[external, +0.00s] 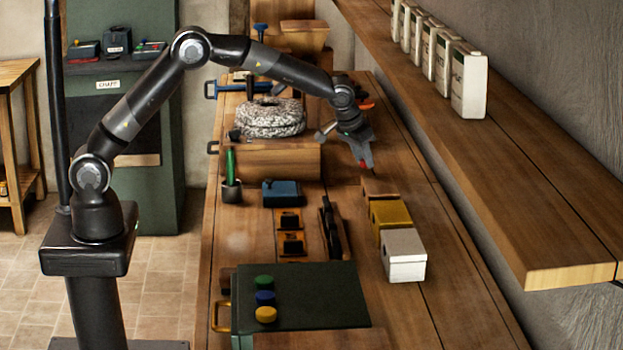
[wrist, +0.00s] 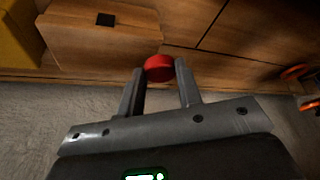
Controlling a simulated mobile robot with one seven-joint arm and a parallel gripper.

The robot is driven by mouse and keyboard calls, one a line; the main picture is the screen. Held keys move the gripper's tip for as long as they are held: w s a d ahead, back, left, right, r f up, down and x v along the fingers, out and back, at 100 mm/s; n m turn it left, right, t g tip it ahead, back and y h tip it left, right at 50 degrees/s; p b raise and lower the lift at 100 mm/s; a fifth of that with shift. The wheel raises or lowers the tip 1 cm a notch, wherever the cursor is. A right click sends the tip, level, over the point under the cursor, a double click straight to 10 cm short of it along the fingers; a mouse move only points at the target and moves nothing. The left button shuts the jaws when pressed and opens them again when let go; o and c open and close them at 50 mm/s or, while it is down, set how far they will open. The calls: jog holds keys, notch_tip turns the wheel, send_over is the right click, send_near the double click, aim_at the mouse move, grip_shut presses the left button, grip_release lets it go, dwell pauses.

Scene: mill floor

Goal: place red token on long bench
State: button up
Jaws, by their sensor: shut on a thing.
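The red token (wrist: 159,68) is a small round disc held between the fingertips of my gripper (wrist: 160,80) in the wrist view. In the external view my gripper (external: 363,157) points down over the right part of the long bench (external: 455,310), and a little red of the token (external: 363,166) shows at its tips. The token seems to be above the bench top, just behind a row of small boxes; the exact gap is hard to tell. The bench is a long wooden top running away from the camera.
A brown box (external: 379,187), a yellow box (external: 391,214) and a white box (external: 404,262) stand in a row near my gripper. A green case (external: 310,300) bears green, blue and yellow discs. A stone wheel (external: 270,118) sits farther back. A wall shelf (external: 490,160) overhangs at right.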

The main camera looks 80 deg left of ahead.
jog(key=w+a+f, duration=0.1)
jog(key=a, duration=0.1)
jog(key=w+a+f, duration=0.1)
jog(key=a+f, duration=0.1)
jog(key=a, duration=0.1)
jog(key=w+a+f, duration=0.1)
jog(key=a+f, duration=0.1)
jog(key=a, duration=0.1)
jog(key=shift+a+f, duration=0.2)
jog(key=shift+a, duration=0.05)
jog(key=shift+f, duration=2.05)
jog(key=o, duration=0.9)
jog(key=shift+f, duration=0.1)
jog(key=shift+o, duration=0.2)
